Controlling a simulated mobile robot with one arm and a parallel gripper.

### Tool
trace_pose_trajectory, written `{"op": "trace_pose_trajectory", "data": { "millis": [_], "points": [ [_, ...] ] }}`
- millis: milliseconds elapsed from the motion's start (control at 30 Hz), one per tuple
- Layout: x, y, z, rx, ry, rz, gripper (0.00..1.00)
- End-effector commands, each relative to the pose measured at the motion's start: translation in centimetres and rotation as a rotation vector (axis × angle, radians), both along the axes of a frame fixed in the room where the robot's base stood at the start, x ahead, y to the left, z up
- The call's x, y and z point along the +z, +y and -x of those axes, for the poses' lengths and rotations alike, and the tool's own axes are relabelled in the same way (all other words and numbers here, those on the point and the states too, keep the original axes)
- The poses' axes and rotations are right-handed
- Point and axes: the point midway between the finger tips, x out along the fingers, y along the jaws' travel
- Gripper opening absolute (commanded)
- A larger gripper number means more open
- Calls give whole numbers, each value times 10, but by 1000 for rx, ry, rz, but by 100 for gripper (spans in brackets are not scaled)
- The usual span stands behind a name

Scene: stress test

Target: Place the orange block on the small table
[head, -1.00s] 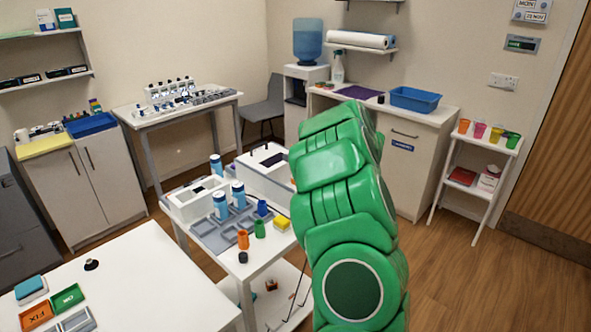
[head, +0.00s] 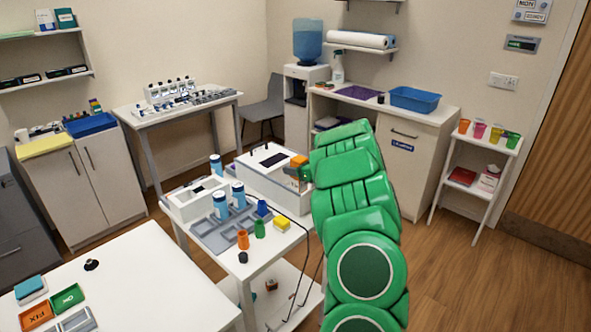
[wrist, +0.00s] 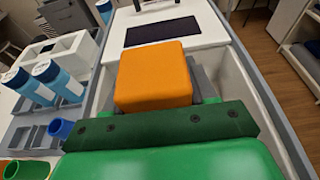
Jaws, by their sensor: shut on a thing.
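The orange block (head: 299,160) is held by my gripper (head: 305,173), which is shut on it. In the wrist view the orange block (wrist: 153,72) fills the middle, with a grey finger showing at its right side; the other fingertip is hidden. The block is over a white box unit with a dark panel (wrist: 162,31). That box unit (head: 275,191) stands on a small white table (head: 262,248) in the middle of the room. Whether the block touches the unit I cannot tell.

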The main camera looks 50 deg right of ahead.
Motion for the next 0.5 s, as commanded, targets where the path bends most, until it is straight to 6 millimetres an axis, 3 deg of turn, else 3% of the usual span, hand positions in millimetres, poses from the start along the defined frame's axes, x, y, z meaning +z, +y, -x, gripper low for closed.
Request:
{"op": "trace_pose_trajectory", "data": {
  "millis": [400, 433, 500],
  "points": [
    [-6, 0, 0, 1, -1, 1, 13],
    [-6, 0, 0, 1, -1, 0, 57],
    [-6, 0, 0, 1, -1, 1, 68]
  ]
}}
